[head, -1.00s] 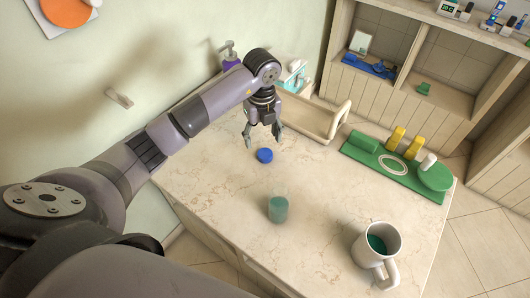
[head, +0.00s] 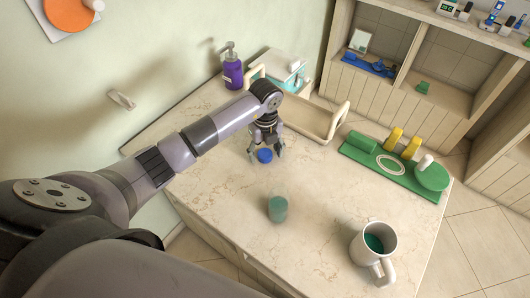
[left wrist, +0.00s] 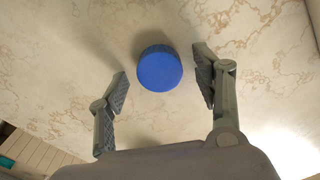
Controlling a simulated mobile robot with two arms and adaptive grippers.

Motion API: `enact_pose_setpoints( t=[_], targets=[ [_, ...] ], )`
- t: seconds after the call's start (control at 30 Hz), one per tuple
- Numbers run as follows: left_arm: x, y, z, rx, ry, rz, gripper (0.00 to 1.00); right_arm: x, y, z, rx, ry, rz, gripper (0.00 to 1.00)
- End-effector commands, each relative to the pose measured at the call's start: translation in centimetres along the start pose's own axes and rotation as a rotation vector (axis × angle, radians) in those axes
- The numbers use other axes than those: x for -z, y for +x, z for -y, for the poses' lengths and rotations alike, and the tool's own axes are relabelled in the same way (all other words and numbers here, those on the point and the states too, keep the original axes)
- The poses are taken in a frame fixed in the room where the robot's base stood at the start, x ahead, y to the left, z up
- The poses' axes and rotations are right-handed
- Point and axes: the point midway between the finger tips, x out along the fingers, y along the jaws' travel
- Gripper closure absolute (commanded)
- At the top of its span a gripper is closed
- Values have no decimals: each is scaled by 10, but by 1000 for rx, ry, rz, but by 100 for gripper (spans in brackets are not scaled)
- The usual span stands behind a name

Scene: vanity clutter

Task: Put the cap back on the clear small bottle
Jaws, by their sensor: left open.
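The blue cap (head: 265,156) lies on the marble counter (head: 215,200). It also shows in the left wrist view (left wrist: 160,69), a little beyond and between the fingertips. My left gripper (head: 265,152) is open above the cap, its fingers on either side and apart from it; the fingers show in the left wrist view (left wrist: 162,85). The clear small bottle (head: 278,209) with teal contents stands upright and uncapped on the counter, nearer the camera than the cap. My right gripper is not in view.
A white mug (head: 375,250) with teal inside stands at the counter's near right. A green mat (head: 400,172) with yellow and green pieces lies at right. A beige tray (head: 312,118), a tissue box (head: 280,66) and a purple pump bottle (head: 232,70) stand at the back.

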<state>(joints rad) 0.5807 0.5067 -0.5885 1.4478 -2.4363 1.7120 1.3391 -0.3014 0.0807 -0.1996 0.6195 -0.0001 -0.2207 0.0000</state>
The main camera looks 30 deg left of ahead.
Motion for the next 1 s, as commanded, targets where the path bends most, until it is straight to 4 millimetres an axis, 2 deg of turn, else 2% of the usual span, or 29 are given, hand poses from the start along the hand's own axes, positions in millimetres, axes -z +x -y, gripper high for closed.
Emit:
enact_pose_setpoints(
  t=[0.27, 0.77, 1.0],
  targets=[
    [0, 0, 0, 1, 0, 0, 40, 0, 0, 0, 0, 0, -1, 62],
    [0, 0, 0, 1, 0, 0, 72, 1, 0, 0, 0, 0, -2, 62],
    [0, 0, 0, 1, 0, 0, 73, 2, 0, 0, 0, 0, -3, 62]
  ],
)
